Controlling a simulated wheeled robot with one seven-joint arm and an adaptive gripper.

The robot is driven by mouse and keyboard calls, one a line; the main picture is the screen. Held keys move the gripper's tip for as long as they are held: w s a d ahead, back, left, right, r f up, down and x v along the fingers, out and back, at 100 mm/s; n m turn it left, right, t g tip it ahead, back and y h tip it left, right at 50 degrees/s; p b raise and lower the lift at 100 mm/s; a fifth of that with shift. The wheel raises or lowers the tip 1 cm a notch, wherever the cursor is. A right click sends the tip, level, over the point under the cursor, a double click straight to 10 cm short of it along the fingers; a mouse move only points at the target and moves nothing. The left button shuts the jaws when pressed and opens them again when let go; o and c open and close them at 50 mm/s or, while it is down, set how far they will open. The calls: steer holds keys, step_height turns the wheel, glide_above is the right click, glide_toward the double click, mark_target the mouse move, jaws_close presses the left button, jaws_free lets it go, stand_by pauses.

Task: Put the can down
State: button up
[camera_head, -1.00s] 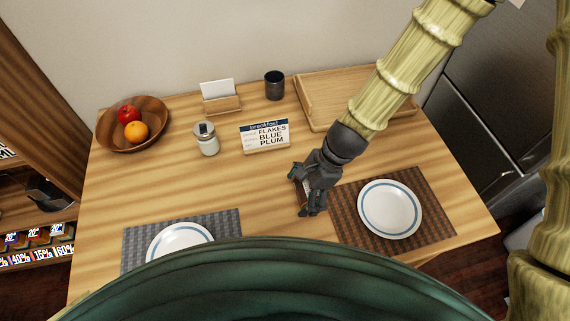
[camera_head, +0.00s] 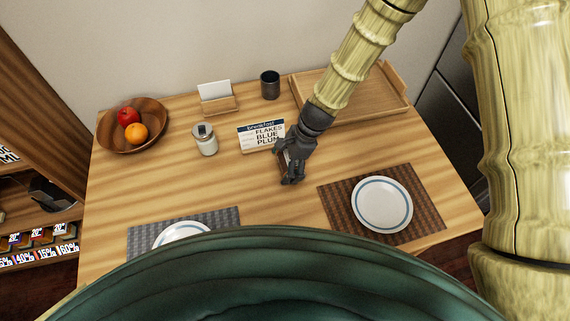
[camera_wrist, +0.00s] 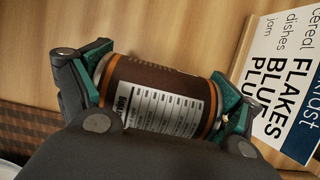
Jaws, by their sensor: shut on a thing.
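In the wrist view, a brown can (camera_wrist: 160,95) with orange rims and a white printed label lies across between the fingers of my gripper (camera_wrist: 163,100). The green finger pads press on both its ends. In the head view, my gripper (camera_head: 287,167) is over the middle of the wooden table (camera_head: 200,190), just in front of the breakfast sign (camera_head: 262,135). Only a small part of the can shows there. I cannot tell whether the can touches the table.
A brown placemat with a white plate (camera_head: 382,204) is at right, a grey placemat (camera_head: 219,220) at front left. A glass jar (camera_head: 204,140), card holder (camera_head: 217,98), dark cup (camera_head: 270,85), wooden tray (camera_head: 365,90) and fruit bowl (camera_head: 157,138) stand farther back. The left middle is clear.

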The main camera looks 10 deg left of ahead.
steer(key=shift+f, duration=0.6)
steer(key=shift+f, duration=0.15)
steer(key=o, duration=1.1)
